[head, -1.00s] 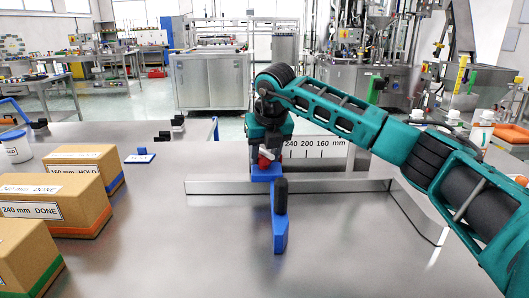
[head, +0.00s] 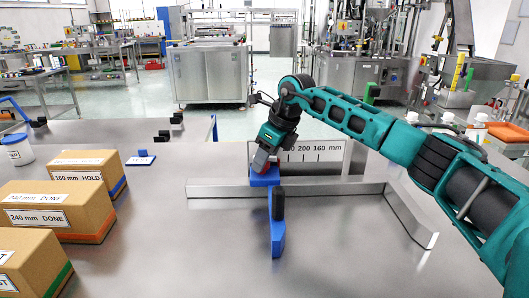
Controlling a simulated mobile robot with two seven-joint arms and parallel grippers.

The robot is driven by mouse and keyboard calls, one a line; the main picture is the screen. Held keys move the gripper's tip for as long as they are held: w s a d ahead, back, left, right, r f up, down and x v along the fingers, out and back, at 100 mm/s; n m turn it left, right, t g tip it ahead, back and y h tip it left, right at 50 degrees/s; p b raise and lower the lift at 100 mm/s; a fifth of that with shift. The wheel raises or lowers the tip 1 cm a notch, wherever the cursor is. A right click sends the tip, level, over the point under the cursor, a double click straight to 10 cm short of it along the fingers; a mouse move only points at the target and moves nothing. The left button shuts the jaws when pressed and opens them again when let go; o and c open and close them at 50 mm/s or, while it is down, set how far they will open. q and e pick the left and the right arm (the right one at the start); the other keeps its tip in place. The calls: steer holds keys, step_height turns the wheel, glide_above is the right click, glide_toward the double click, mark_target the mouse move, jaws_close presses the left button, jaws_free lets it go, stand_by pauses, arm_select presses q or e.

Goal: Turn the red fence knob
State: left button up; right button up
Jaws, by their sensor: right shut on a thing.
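The red knob (head: 261,161) sits on top of a blue block (head: 265,178) on the metal fence rail, and only a little red shows. My right gripper (head: 265,153) comes down on the knob from above, tilted, and is shut on it; its fingers hide most of the knob. The blue fence arm (head: 277,238) with a black pad reaches toward me from the rail. My left gripper is not in view.
Metal rails (head: 410,215) frame the right side. The front middle of the table is clear.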

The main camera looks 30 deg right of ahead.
steer(key=shift+w+d+r+n+p, duration=0.15)
steer(key=shift+n+p, duration=0.15)
steer(key=shift+n, duration=0.4)
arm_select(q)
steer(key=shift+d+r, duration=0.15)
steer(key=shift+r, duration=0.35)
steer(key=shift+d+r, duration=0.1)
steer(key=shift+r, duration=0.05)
arm_select(e)
steer(key=shift+n, duration=0.3)
steer(key=o, duration=1)
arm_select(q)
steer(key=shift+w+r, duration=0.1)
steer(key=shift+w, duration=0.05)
arm_select(e)
steer(key=shift+o, duration=0.2)
